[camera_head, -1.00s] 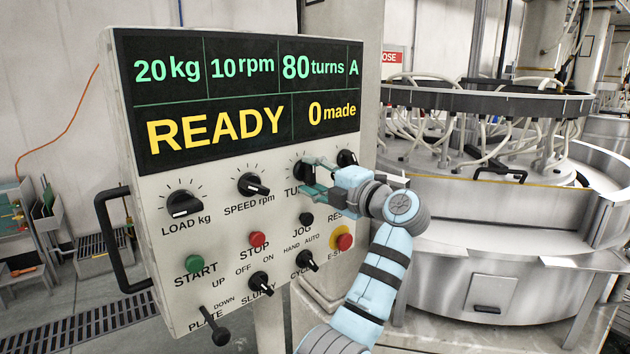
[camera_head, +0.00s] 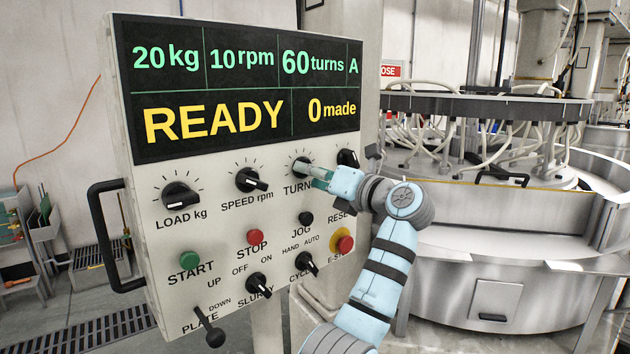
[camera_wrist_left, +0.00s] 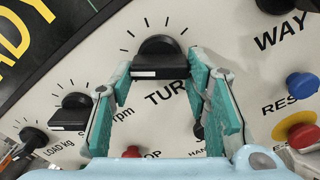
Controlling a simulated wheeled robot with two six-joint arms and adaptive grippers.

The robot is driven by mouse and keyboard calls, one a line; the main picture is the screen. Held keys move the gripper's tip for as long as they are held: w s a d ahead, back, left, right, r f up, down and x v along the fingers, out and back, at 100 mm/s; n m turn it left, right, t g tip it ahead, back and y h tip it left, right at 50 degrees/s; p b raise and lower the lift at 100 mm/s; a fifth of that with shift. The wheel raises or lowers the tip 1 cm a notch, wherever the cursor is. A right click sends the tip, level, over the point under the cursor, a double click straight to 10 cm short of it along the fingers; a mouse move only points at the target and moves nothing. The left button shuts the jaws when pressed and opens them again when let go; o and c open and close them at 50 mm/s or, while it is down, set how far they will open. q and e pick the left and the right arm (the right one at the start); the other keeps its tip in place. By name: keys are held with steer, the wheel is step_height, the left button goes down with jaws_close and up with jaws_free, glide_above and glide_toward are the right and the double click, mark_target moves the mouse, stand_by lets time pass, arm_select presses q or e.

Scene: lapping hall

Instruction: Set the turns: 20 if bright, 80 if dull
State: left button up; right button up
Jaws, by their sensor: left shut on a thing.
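The control panel (camera_head: 225,235) carries a display (camera_head: 240,85) reading 20 kg, 10 rpm, 60 turns, A, READY and 0 made. The black TURNS knob (camera_head: 301,166) is in the panel's upper knob row. It also shows in the left wrist view (camera_wrist_left: 160,50). My left gripper (camera_head: 318,174) is at this knob. In the left wrist view its teal fingers (camera_wrist_left: 160,76) flank the knob, shut on it. The label is partly hidden by the gripper. No bright or dull workpiece surface can be made out. My right gripper is not in view.
The LOAD (camera_head: 181,196) and SPEED (camera_head: 251,180) knobs sit left of TURNS, and another knob (camera_head: 347,158) sits right. Below are START (camera_head: 190,259), STOP (camera_head: 255,237) and the red E-stop (camera_head: 343,243). The big lapping machine (camera_head: 480,240) stands on the right.

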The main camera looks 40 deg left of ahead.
arm_select(q)
steer(key=n, duration=0.3)
steer(key=n+b, duration=0.1)
steer(key=n, duration=0.2)
steer(key=n+b, duration=0.1)
steer(key=n, duration=0.2)
steer(key=shift+w+f, duration=0.2)
steer(key=shift+f, duration=0.1)
steer(key=shift+n, duration=0.4)
steer(key=o, duration=1.2)
steer(key=shift+r, duration=0.15)
steer(key=shift+c, duration=0.2)
steer(key=shift+d, duration=0.15)
steer(key=s+d, duration=0.2)
steer(key=d, duration=0.9)
steer(key=shift+s+d, duration=0.2)
steer(key=shift+d, duration=0.15)
